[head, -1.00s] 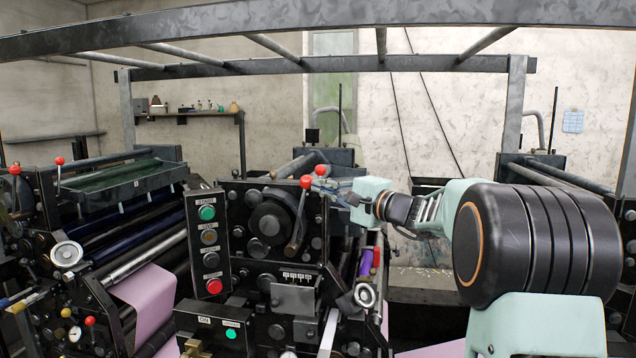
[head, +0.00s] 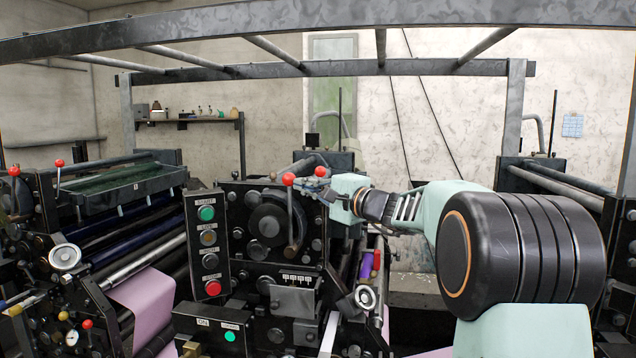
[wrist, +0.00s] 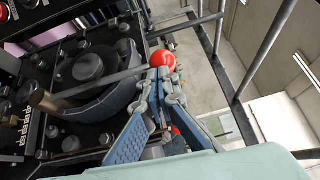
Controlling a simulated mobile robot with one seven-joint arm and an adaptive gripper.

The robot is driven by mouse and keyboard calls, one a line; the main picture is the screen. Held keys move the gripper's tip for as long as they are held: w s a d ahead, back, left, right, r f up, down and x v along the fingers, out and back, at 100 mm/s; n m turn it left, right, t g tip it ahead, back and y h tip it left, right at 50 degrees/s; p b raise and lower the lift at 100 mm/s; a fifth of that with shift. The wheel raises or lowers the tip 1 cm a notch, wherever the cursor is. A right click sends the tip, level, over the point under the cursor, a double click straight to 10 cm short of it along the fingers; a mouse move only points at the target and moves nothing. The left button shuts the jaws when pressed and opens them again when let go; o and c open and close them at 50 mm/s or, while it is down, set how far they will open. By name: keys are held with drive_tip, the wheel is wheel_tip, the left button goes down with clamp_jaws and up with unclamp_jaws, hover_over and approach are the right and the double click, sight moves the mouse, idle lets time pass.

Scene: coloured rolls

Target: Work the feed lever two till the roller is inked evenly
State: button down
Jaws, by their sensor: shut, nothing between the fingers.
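A feed lever with a red knob (head: 288,179) stands nearly upright on the front of the middle press unit. In the wrist view its red knob (wrist: 166,61) and rod show just beyond my fingertips. My gripper (head: 314,186) is shut and empty, its tips right beside the knob; in the wrist view my gripper (wrist: 160,76) seems to touch the lever near its top. Another red knob (head: 320,171) shows behind, partly covered by my gripper. I see no number marking the levers. The inked surface of the roller is not clearly visible.
A button panel (head: 208,250) stands left of the lever. Other red-knobbed levers (head: 59,163) are on the left unit. A steel overhead frame (head: 300,68) crosses above. Pink paper web (head: 148,303) runs below left. A handwheel (head: 365,297) sits below my gripper.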

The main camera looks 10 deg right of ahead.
sight(288, 183)
drive_tip(key=shift+w+a+r+b, duration=0.1)
drive_tip(key=shift+w+a+b, duration=0.15)
drive_tip(key=shift+a, duration=0.4)
drive_tip(key=shift+w+a+f+b, duration=0.1)
drive_tip(key=shift+w+a+b, duration=0.15)
drive_tip(key=shift+a, duration=0.4)
drive_tip(key=shift+w+a+r+b, duration=0.15)
drive_tip(key=shift+w+a, duration=0.1)
drive_tip(key=shift+a, duration=0.4)
drive_tip(key=shift+d, duration=0.15)
drive_tip(key=s+d+b, duration=0.3)
drive_tip(key=s+d, duration=0.1)
drive_tip(key=d, duration=0.6)
drive_tip(key=shift+d+f, duration=0.25)
drive_tip(key=shift+a, duration=0.15)
drive_tip(key=shift+w+a+r+b, duration=0.1)
drive_tip(key=shift+w+a+b, duration=0.4)
drive_tip(key=shift+a, duration=1.25)
drive_tip(key=shift+w+a+r+b, duration=0.1)
drive_tip(key=shift+w+a+b, duration=0.15)
drive_tip(key=shift+w+a, duration=1.05)
drive_tip(key=shift+w+a+r+b, duration=0.1)
drive_tip(key=shift+w+a+b, duration=0.2)
drive_tip(key=shift+a, duration=1.9)
drive_tip(key=shift+s, duration=0.1)
drive_tip(key=shift+d, duration=0.15)
